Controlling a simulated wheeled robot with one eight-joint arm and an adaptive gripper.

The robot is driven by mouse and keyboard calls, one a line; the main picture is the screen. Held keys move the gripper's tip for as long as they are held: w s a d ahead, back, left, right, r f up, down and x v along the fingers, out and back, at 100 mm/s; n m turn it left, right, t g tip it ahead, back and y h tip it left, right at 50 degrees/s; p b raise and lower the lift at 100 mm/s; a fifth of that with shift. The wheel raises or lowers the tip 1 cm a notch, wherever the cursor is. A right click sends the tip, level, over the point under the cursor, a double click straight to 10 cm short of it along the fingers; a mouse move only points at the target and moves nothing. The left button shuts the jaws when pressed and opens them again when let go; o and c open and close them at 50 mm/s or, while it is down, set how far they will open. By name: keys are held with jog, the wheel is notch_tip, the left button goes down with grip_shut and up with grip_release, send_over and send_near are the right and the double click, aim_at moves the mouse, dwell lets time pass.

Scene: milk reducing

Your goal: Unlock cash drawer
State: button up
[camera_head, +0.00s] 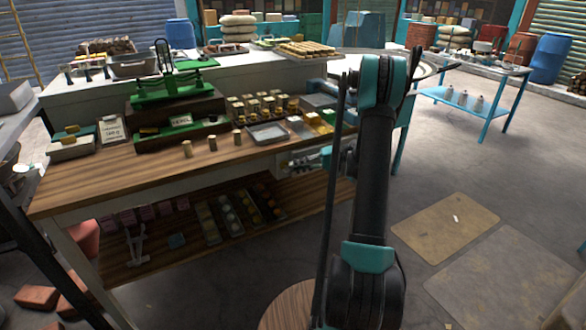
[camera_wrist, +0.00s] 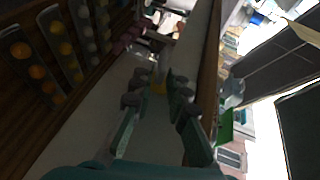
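My gripper (camera_head: 312,160) is at the right end of the wooden counter (camera_head: 110,180), just below its top edge. It is close to a pale grey box-like front (camera_head: 284,166) under the counter top, which may be the cash drawer. My arm hides part of this area. In the wrist view, the two fingers of my gripper (camera_wrist: 158,95) reach forward and draw nearer at the tips. A small yellow thing (camera_wrist: 158,88) shows between the tips. I cannot tell whether it is a key or whether the fingers hold it. No lock can be made out.
A green scale (camera_head: 172,88), a metal tray (camera_head: 268,133) and small goods stand on the counter. The lower shelf (camera_head: 165,258) holds several trays of round goods. A blue table (camera_head: 473,104) stands back right. The floor at right is mostly open.

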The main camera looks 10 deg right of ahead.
jog(key=w+v, duration=0.1)
jog(key=v, duration=0.9)
jog(key=shift+s, duration=0.5)
jog(key=shift+d, duration=0.15)
